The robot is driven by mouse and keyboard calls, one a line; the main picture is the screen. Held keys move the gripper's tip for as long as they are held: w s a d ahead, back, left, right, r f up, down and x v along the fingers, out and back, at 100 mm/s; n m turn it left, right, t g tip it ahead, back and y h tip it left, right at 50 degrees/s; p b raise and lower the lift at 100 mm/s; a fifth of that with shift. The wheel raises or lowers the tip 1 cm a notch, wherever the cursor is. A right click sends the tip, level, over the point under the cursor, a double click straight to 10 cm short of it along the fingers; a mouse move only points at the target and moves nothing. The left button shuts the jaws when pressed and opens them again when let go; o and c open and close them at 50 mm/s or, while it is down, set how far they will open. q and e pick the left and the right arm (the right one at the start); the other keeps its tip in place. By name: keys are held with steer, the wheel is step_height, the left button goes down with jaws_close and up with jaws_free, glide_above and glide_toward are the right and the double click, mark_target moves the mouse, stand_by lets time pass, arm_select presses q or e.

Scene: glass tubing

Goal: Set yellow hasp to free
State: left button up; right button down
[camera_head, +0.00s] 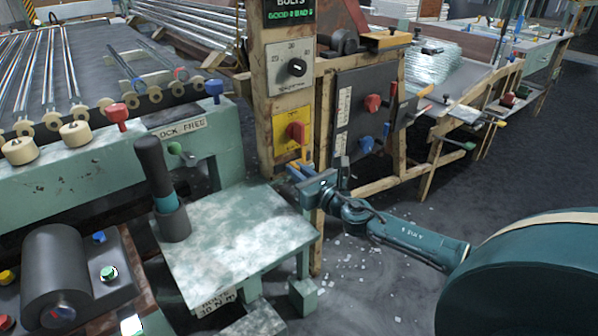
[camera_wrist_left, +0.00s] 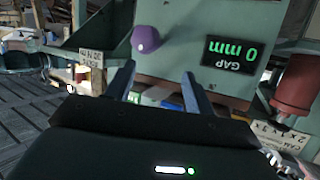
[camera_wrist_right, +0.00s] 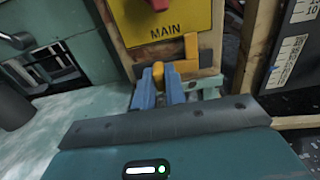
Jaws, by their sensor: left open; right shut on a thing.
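The yellow hasp (camera_wrist_right: 190,50) is on the wooden post below the yellow MAIN plate (camera_wrist_right: 168,22), best seen in the right wrist view. It has an upright arm and a lower part reaching left between my fingers. My right gripper (camera_wrist_right: 160,82) is shut on its lower left part, with blue fingers on either side.
A red switch (camera_head: 296,132) sits on the plate above the hasp. A dark panel (camera_head: 362,115) with red and blue knobs stands right of the post. A pale green table (camera_head: 235,235) with a dark upright cylinder is to the left. Floor is free at right.

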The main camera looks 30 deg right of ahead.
steer(key=a+p, duration=0.2)
steer(key=shift+s+a+r, duration=0.1)
steer(key=shift+a+r, duration=0.05)
steer(key=shift+a, duration=0.2)
steer(key=shift+a+f, duration=0.1)
steer(key=shift+f, duration=0.1)
steer(key=c, duration=1.5)
jaws_free()
arm_select(q)
steer(key=shift+s+a+r+n, duration=0.15)
steer(key=shift+a+r+n, duration=0.05)
steer(key=shift+r, duration=0.2)
steer(key=shift+s+a+r+n, duration=0.1)
steer(key=shift+a+r+n, duration=0.1)
steer(key=shift+r, duration=0.2)
arm_select(e)
steer(key=shift+o, duration=0.3)
arm_select(q)
steer(key=shift+w+r, duration=0.1)
arm_select(e)
steer(key=shift+s, duration=0.15)
